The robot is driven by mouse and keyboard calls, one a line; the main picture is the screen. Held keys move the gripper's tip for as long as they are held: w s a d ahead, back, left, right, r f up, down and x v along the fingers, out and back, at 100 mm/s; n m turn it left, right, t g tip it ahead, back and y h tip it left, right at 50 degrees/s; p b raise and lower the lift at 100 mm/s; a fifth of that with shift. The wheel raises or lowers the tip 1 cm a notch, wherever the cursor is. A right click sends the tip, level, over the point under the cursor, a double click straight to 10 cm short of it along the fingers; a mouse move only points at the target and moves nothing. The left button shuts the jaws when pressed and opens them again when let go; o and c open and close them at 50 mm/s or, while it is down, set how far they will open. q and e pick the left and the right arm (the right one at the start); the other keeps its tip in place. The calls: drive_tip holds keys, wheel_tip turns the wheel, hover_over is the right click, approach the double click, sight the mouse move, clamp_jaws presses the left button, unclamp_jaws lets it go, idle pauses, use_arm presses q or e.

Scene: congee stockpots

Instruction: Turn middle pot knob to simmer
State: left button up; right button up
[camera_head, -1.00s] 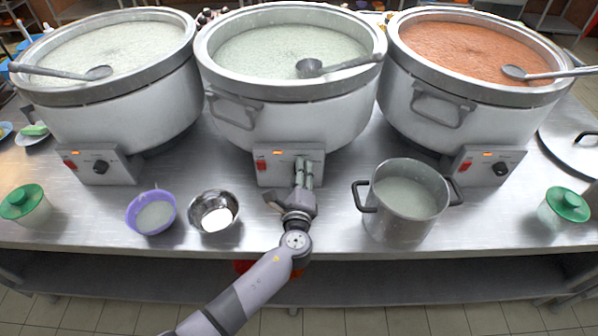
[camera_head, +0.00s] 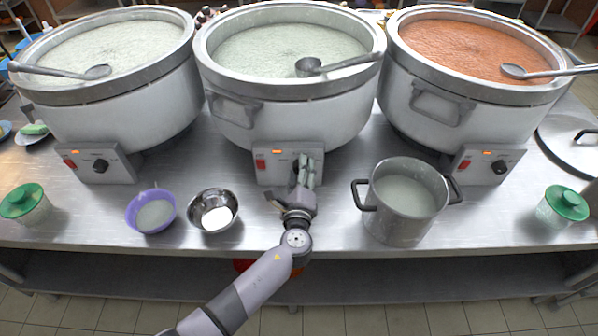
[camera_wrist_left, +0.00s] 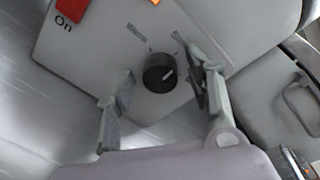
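The middle pot (camera_head: 285,110) holds pale congee with a ladle (camera_head: 335,65) resting in it. Its control box (camera_head: 268,178) carries a red switch, a lit orange light and a black knob. In the left wrist view the knob (camera_wrist_left: 160,72) shows a pale pointer line towards the upper right. My left gripper (camera_head: 306,165) is in front of this box and hides the knob in the head view. In the left wrist view the gripper (camera_wrist_left: 165,85) is open, one finger on each side of the knob, with visible gaps. My right gripper is not in view.
A left pot (camera_head: 115,100) and a right pot of orange congee (camera_head: 475,90) flank the middle one. A steel saucepan (camera_head: 405,205) stands right of my gripper; a metal bowl (camera_head: 213,211) and a purple bowl (camera_head: 150,211) stand left. Lidded jars stand at both sides.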

use_arm(q)
drive_tip(key=s+r, duration=0.1)
drive_tip(key=s, duration=1.1)
drive_tip(key=shift+a, duration=0.2)
